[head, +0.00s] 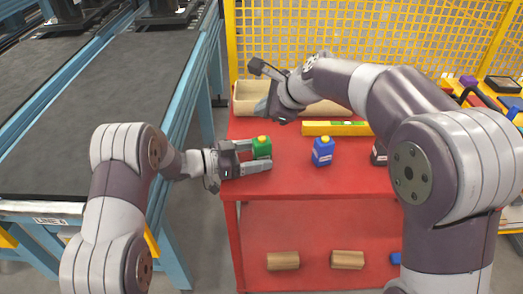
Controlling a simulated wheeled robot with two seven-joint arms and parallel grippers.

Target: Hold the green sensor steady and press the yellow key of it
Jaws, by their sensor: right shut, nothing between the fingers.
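The green sensor (261,149) stands upright on the red table top (300,182), with its yellow key (262,139) on top. My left gripper (258,156) reaches it from the left, with one finger on its far side and one on its near side. I cannot tell whether both fingers touch it. My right gripper (257,67) is shut and empty.
A blue sensor-like block (322,151) with a yellow top stands to the right. A dark item (378,155) is partly hidden by my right arm. Yellow mesh (380,38) closes the back.

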